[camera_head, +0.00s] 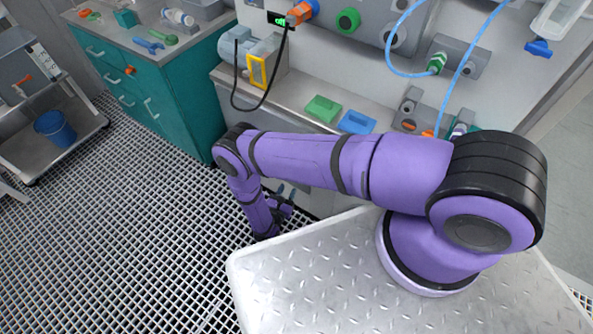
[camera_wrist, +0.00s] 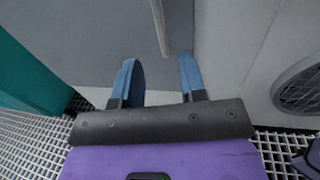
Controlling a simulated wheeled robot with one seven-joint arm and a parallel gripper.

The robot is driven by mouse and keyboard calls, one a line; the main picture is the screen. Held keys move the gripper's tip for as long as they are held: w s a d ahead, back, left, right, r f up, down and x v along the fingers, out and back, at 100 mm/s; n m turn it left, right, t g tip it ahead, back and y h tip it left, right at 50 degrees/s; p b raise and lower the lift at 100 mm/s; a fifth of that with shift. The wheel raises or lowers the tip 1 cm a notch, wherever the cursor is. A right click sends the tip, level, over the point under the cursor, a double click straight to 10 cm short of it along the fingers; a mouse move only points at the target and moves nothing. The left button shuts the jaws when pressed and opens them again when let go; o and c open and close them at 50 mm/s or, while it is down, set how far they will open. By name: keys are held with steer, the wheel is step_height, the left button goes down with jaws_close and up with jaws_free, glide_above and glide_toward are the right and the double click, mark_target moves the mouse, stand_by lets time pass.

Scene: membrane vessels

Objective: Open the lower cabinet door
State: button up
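A grey cabinet door (camera_wrist: 90,35) fills the upper part of the wrist view. Its pale upright bar handle (camera_wrist: 160,28) hangs down from the top edge of that view. My gripper (camera_wrist: 160,78) has two blue fingers spread apart, with nothing between them. The handle's lower end lies between and beyond the fingertips in the picture; I see no contact. The door appears shut, with a seam to the right of the handle. In the head view, my gripper (camera_head: 280,203) is low by the counter's front, and my purple arm hides most of the cabinet front.
A teal drawer cabinet (camera_head: 165,95) stands at the left, and its side (camera_wrist: 28,75) edges the wrist view. A round grille (camera_wrist: 300,85) is at the right. The grating floor (camera_head: 120,220) is open at left. A steel cart (camera_head: 70,135) holds a blue bucket (camera_head: 55,128).

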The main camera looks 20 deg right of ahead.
steer(key=x, duration=1)
jaws_close()
